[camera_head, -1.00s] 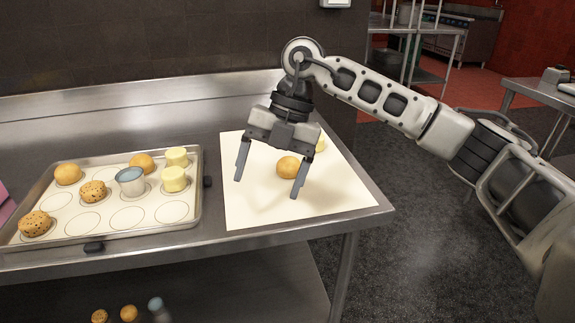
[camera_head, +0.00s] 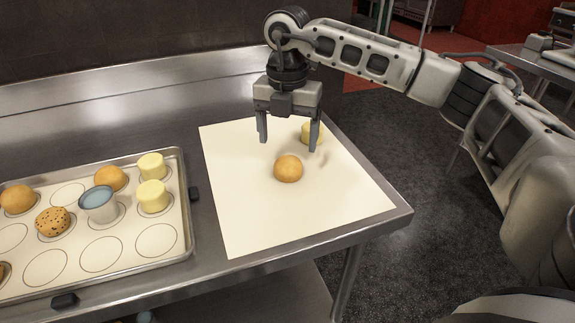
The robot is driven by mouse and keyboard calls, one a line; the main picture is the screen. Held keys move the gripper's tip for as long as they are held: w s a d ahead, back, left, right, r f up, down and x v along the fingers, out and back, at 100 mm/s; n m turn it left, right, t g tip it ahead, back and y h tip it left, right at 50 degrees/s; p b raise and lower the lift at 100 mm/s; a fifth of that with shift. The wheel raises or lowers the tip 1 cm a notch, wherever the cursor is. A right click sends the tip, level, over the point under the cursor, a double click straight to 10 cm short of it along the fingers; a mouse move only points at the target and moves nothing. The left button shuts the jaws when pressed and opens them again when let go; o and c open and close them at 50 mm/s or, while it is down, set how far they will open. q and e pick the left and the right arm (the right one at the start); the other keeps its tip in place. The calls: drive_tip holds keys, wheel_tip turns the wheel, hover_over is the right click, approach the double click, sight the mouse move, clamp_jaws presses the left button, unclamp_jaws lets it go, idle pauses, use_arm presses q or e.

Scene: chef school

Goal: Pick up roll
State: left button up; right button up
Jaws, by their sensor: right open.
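A round golden-brown roll (camera_head: 288,169) sits on the white mat (camera_head: 250,222) at the right part of the steel table. My right gripper (camera_head: 288,145) is open and empty, fingers pointing down, above and slightly behind the roll in the picture. The roll is not between the fingers as far as I can see. Two other plain rolls, one at the left (camera_head: 18,199) and one near the back (camera_head: 110,178), sit on the baking tray (camera_head: 185,215). My left gripper is not in view.
A pale yellow cylinder (camera_head: 308,132) stands on the mat behind the right finger. The mat's front is clear.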

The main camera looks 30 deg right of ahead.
sight(288, 159)
drive_tip(key=shift+d+f+p, duration=0.1)
drive_tip(key=shift+f+p, duration=0.4)
drive_tip(key=shift+f, duration=3.05)
drive_tip(key=c, duration=1.1)
